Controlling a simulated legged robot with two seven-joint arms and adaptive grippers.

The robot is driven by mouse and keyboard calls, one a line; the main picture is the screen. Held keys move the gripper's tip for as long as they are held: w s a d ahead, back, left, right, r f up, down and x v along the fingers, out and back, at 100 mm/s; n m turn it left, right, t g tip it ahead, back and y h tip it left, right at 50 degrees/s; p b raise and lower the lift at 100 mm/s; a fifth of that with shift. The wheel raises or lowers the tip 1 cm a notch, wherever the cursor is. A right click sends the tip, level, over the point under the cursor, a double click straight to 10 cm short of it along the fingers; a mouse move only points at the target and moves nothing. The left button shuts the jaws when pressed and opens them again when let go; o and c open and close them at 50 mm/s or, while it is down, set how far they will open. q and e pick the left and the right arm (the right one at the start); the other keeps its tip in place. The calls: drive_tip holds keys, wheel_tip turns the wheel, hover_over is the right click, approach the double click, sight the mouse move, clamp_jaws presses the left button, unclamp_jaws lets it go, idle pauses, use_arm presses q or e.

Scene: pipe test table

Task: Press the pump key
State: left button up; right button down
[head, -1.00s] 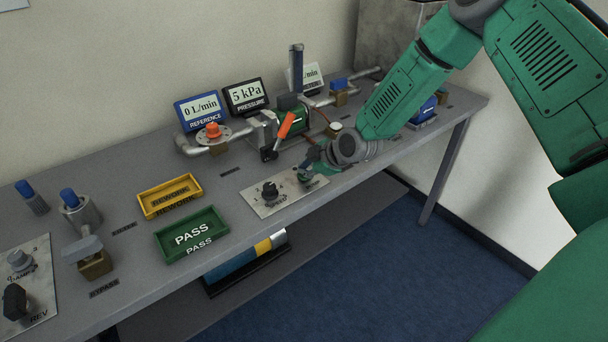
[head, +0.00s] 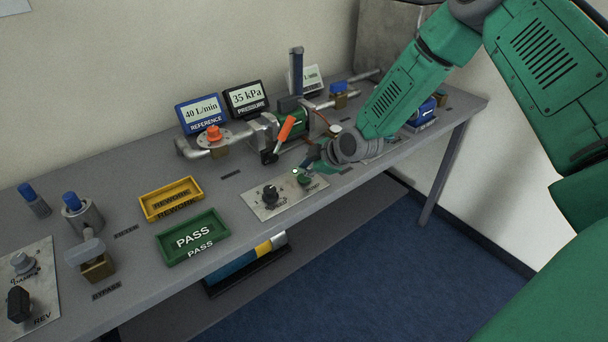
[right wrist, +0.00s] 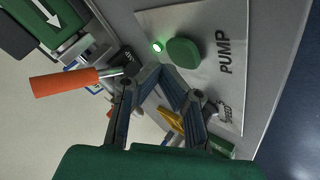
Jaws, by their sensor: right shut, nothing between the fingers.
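The pump key is a green round-edged button (right wrist: 184,52) beside the word PUMP on a metal panel (right wrist: 221,18). In the head view the key (head: 305,180) shows at the right end of that panel. A small lamp (right wrist: 157,46) beside the key glows green. My right gripper (right wrist: 166,70) is shut and empty, its fingertips close to the key in the wrist view. In the head view the right gripper (head: 314,161) is just behind and above the key, apart from it as far as I can tell. My left gripper is not in view.
The reference display (head: 202,112) reads 40 L/min and the pressure display (head: 246,97) 35 kPa. An orange-handled lever (head: 286,128) stands close behind the panel. A black knob (head: 270,194) is left of the key. Yellow rework (head: 144,203) and green pass (head: 163,246) trays lie further left.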

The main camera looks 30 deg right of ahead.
sight(305, 177)
wheel_tip(305, 177, up, 5)
drive_tip(key=p, duration=0.4)
idle(0.3)
idle(0.6)
